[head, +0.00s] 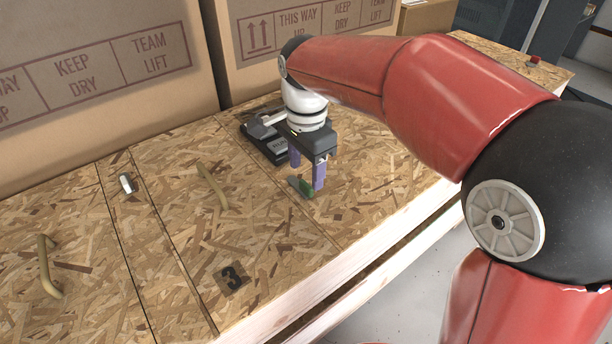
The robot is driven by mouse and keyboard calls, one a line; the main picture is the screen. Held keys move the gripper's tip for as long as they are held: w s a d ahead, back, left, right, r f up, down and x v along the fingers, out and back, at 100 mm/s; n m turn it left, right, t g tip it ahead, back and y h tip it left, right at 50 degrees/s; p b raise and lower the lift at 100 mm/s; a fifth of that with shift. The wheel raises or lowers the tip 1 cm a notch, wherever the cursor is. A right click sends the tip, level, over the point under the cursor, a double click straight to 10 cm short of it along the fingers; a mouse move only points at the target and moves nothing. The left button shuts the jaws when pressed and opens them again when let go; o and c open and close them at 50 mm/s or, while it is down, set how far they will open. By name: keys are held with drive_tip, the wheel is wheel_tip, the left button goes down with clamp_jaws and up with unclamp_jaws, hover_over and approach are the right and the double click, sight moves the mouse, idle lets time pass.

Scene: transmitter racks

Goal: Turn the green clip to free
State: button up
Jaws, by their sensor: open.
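The green clip (306,188) sits on the chipboard top near its right edge, with a grey part at its left end. My gripper (307,180) points down over it with its two purple fingers apart. One finger is behind the clip and the other is at its right side, partly in front of it. I cannot tell whether either finger touches the clip. No marking for free can be read.
A black device (268,148) lies just behind my gripper. Wooden handles (214,186) (47,267), a small metal latch (127,184) and a plate marked 3 (231,278) are on the chipboard. Large cardboard boxes (90,70) stand along the back. The front chipboard is mostly clear.

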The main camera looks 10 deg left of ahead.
sight(306, 184)
drive_tip(key=shift+r, duration=1.95)
